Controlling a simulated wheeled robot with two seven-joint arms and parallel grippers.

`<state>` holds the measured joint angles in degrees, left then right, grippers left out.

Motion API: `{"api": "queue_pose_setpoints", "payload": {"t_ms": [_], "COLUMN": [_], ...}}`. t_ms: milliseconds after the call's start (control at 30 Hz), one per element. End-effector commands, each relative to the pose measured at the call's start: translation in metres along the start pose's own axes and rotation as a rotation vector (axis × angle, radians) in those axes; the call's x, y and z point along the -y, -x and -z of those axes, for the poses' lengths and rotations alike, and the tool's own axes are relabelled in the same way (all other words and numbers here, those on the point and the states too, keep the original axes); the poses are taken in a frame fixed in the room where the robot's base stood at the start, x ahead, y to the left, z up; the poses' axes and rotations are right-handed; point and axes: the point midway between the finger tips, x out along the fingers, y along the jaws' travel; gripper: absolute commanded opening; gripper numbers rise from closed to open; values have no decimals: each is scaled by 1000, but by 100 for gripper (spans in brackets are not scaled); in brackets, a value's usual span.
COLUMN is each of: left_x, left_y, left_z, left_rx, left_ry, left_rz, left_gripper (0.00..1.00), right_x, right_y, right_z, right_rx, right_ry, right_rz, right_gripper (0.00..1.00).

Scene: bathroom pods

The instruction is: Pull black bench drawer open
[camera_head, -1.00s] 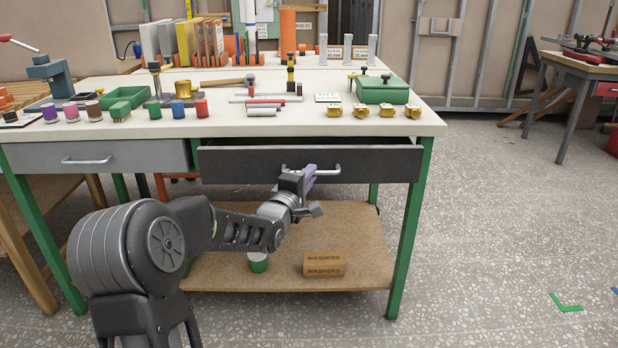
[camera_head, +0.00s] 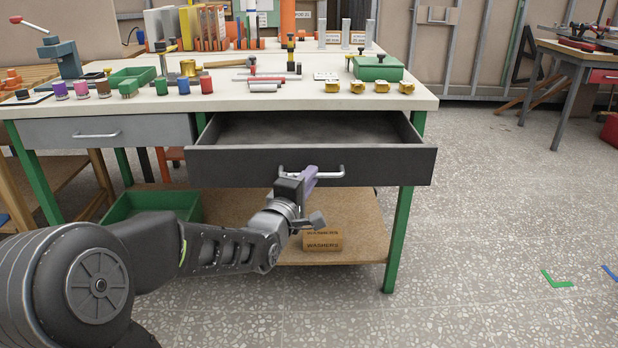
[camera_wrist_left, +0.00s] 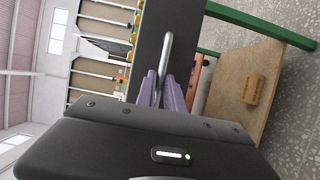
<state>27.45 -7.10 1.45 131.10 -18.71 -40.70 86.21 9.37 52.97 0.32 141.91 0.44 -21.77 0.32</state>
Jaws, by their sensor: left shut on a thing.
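The black bench drawer (camera_head: 380,167) stands partly open under the right half of the bench top, and its inside looks empty. Its silver bar handle (camera_head: 328,173) runs along the middle of the front. My left gripper (camera_head: 309,174) is shut on the handle, toward its left part in the head view. In the left wrist view, the purple fingers (camera_wrist_left: 162,92) sit on either side of the handle (camera_wrist_left: 160,65) against the dark drawer front (camera_wrist_left: 150,35). My right gripper is not in view.
A grey drawer (camera_head: 60,131) to the left is shut. Brass parts (camera_head: 356,87), a green box (camera_head: 378,69) and coloured cylinders stand on the bench top (camera_head: 300,102). The lower shelf holds a washers box (camera_head: 322,241) and a green bin (camera_head: 150,203).

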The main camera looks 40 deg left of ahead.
Motion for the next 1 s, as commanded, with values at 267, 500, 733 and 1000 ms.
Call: {"api": "queue_pose_setpoints", "payload": {"t_ms": [267, 500, 733, 1000], "left_x": [1, 0, -1, -3], "left_y": [0, 0, 6, 45], "left_z": [0, 0, 1, 0], "left_rx": [-1, 0, -1, 0], "left_ry": [1, 0, -1, -1], "left_rz": [2, 1, -1, -1], "left_gripper": [27, 35, 35, 35], "right_x": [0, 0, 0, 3], "right_y": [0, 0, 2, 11], "right_z": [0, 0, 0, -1], "right_rx": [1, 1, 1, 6], "right_ry": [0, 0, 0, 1], "right_rz": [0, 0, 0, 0], "right_gripper": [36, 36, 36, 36]}}
